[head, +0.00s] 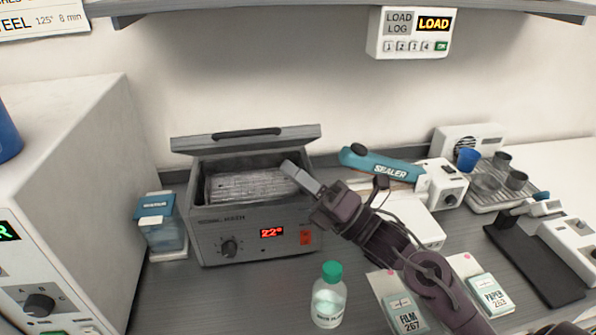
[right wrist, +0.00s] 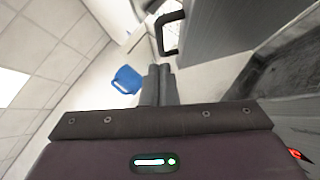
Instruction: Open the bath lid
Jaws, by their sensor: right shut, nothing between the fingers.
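The bath (head: 215,238) is a grey metal box on the counter with a dial and a red 22° display. Its lid (head: 300,137) is raised at the back, and the basin (head: 250,185) shows open below it. A dark handle (head: 246,133) is on the lid. My right gripper (head: 290,168) is shut and empty over the right side of the bath opening, below the lid. In the right wrist view its closed fingers (right wrist: 160,84) point toward the lid handle (right wrist: 170,34), apart from it, with the lid's grey face (right wrist: 225,40) beside them. My left gripper is not in view.
A green-capped bottle (head: 329,295) stands in front of the bath. A small blue-lidded container (head: 161,225) is at its left, near a large white machine (head: 60,150). A blue sealer (head: 385,165) is behind my right arm. A shelf (head: 330,6) runs above.

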